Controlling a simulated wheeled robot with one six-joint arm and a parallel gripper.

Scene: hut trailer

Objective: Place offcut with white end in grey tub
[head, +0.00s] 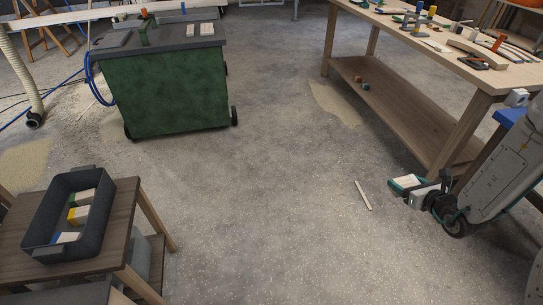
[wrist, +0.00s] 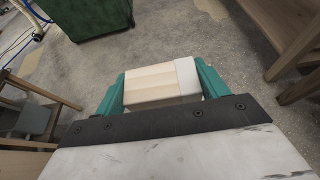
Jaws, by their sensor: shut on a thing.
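My gripper (wrist: 161,90) is shut on a pale wooden offcut with a white end (wrist: 160,84). In the wrist view the offcut lies between the two green fingers, its white end at the right. In the head view my gripper (head: 407,186) is at the right, beside the long workbench's legs, and the offcut (head: 406,181) shows small between the fingers. The grey tub (head: 104,222) stands on a small brown table at the lower left, far from my gripper. Several blocks lie in it, with yellow, green and blue ends showing.
The small table (head: 125,215) carries the tub. A green wheeled bin (head: 165,90) stands at the back left with items on its lid. The long workbench (head: 440,50) at the right holds tools. A thin pale stick (head: 363,195) lies on the floor. The middle floor is mostly clear.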

